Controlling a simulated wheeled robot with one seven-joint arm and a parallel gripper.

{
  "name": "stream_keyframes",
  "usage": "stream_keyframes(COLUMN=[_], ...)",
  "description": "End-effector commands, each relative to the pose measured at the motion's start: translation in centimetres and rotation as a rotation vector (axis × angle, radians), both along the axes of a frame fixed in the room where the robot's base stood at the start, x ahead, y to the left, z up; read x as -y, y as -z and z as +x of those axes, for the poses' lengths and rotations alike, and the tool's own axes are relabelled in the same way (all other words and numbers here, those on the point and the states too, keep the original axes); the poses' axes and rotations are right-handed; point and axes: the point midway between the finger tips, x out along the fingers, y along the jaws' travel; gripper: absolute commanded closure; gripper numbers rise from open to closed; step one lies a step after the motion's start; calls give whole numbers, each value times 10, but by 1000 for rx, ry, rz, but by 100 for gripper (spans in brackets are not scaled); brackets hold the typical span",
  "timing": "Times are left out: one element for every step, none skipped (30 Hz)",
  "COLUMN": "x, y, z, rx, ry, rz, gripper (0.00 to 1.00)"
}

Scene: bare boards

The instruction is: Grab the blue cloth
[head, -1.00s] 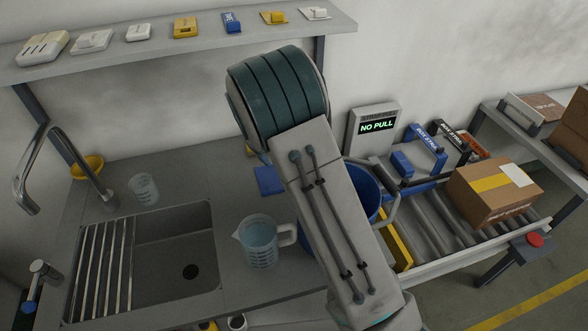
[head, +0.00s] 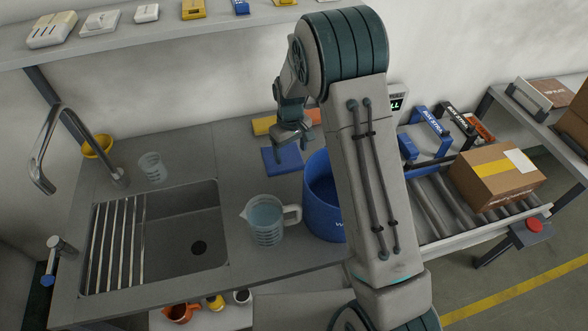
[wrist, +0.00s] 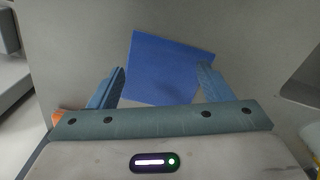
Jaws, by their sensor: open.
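The blue cloth (head: 283,161) lies flat on the grey counter, behind the measuring jug and left of the blue bucket. In the wrist view the cloth (wrist: 168,66) is a blue square, slightly turned, ahead of and partly between the fingers. My gripper (wrist: 160,82) is open and empty, with one finger on each side of the cloth's near part. In the head view my gripper (head: 292,140) is over the cloth's back edge. I cannot tell how high the fingers are above it.
A clear measuring jug (head: 266,222) and a blue bucket (head: 320,200) stand near the cloth. Yellow and orange items (head: 263,126) lie behind it. A sink (head: 180,250) is at the left, and a shelf (head: 150,38) runs above. The counter left of the cloth is clear.

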Motion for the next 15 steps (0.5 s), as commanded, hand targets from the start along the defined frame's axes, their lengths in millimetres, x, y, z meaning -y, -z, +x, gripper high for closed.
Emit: stream_keyframes(x=[0,0,0,0,0,1,1,1,1,1,1,1,0,0,1], y=[13,18,24,29,33,38,41,43,46,47,48,49,50,50,50], z=[0,0,0,0,0,0,0,0,0,0,0,0,0,0,0], rx=[-2,-2,-2,-2,-1,-1,0,0,0,0,1,1,1,1,1], ry=[-1,-1,-1,-1,-1,0,0,1,1,1,1,1,1,1,1], rz=[-1,-1,-1,-1,-1,-1,0,0,0,0,-1,-1,-1,-1,-1], gripper=[27,27,27,27,27,27,27,27,27,27,27,27,27,27,27])
